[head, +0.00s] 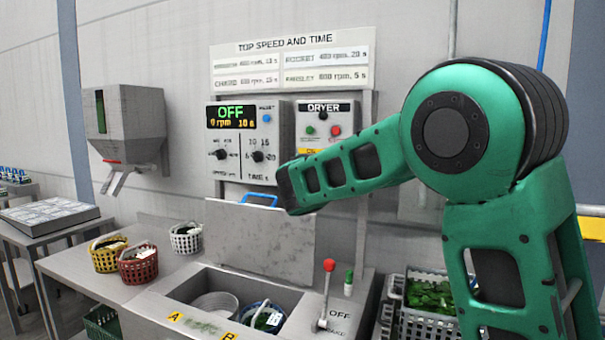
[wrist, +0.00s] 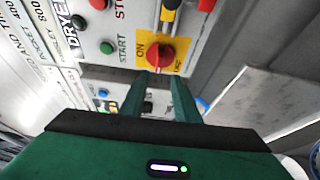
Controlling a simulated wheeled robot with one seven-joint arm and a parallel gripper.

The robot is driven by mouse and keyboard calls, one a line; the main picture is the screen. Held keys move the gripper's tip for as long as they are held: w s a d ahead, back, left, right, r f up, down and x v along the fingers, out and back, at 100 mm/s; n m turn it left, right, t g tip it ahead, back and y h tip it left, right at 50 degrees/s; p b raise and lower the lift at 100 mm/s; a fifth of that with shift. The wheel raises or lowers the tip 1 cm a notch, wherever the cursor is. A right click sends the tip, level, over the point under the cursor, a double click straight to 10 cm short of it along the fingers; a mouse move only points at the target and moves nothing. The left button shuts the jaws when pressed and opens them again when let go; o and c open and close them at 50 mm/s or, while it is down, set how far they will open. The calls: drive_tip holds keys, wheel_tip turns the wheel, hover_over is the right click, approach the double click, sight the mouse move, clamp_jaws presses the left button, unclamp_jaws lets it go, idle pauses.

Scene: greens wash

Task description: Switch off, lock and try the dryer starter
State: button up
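The dryer starter (head: 325,113) is a grey box on the wall panel, labelled DRYER, with a black knob, a green button and a red button. In the wrist view its red rotary switch handle (wrist: 159,53) sits on a yellow plate marked ON and OFF; I cannot tell its exact setting. The green START button (wrist: 107,47) is left of it. My gripper (wrist: 161,78) is open and empty, its two green fingertips just short of the red handle. In the head view my arm hides the box's lower part and the red handle.
Yellow-and-red items (wrist: 170,14) show near the switch, cut off by the top edge. The speed control panel (head: 243,140) reads OFF, 0 rpm. Below are a raised grey lid (head: 258,228), a red-knobbed lever (head: 328,266) and several baskets, including a red one (head: 138,265).

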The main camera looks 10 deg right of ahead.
drive_tip(key=shift+v, duration=2.1)
drive_tip(key=shift+a, duration=0.1)
